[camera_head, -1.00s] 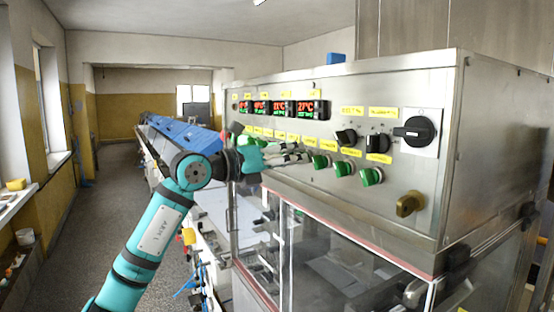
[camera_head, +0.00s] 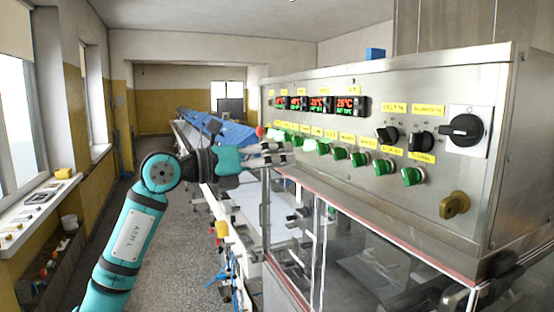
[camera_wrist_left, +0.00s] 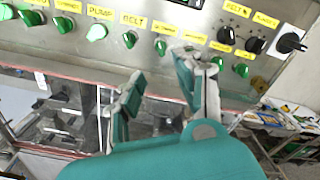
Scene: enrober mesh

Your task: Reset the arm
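The left gripper (camera_head: 287,152) is in front of the left part of the steel control panel (camera_head: 445,95), beside the row of green knobs. Its two fingers are apart, with nothing between them. The wrist view also shows the open gripper (camera_wrist_left: 160,68), below the knobs and the yellow labels. A green knob (camera_wrist_left: 96,32) there looks bright, as if lit. In the head view, a green knob (camera_head: 412,176) is at the right end of the row. I cannot tell how far the fingers are from the panel. The right gripper is not in view.
The panel has red displays (camera_head: 345,104), black knobs (camera_head: 386,134), a large black rotary switch (camera_head: 462,129) and a brass handle (camera_head: 455,205). Glass doors (camera_head: 350,262) are below. A long line with blue covers (camera_head: 232,134) runs back. The aisle floor (camera_head: 178,225) is clear.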

